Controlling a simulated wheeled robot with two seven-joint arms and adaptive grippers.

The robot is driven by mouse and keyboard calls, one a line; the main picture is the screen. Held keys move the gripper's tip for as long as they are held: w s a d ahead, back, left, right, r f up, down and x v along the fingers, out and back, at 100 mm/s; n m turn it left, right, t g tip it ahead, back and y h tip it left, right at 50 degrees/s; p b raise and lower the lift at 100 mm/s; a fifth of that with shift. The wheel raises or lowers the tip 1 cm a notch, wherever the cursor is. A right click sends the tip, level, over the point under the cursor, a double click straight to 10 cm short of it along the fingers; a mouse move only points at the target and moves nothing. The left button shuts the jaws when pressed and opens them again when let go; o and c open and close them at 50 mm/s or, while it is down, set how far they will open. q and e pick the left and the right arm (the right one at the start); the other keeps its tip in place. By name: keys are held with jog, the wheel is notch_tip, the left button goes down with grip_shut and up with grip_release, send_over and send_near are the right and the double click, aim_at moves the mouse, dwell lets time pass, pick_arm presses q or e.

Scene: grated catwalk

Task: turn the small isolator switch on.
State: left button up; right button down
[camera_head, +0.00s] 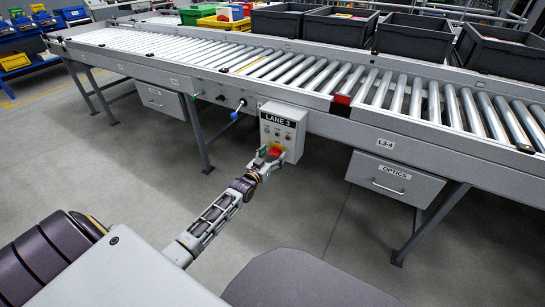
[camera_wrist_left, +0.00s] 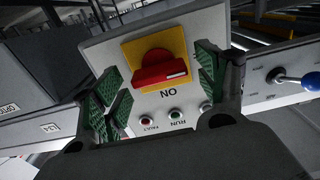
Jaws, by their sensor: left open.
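The isolator switch is a red rotary handle on a yellow plate, on the front of the grey LANE 3 box (camera_head: 283,117). In the left wrist view the red handle (camera_wrist_left: 158,69) lies roughly crosswise, with its white mark at the right end, and the printed ON is beside the plate. My left gripper (camera_wrist_left: 155,88) is open, with one green-padded finger on each side of the handle; whether either pad touches it I cannot tell. In the head view my left gripper (camera_head: 268,153) reaches the lower part of the box and partly hides the switch. My right gripper is not in view.
The box hangs on the side of a roller conveyor (camera_head: 250,60). A blue-knobbed lever (camera_head: 234,115) and a green knob (camera_head: 194,97) are left of it. An OPTICS drawer (camera_head: 394,178) is to the right. Dark crates (camera_head: 340,28) stand behind. The floor in front is clear.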

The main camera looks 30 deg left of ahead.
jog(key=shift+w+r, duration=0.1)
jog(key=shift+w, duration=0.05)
pick_arm(q)
jog(key=c, duration=1)
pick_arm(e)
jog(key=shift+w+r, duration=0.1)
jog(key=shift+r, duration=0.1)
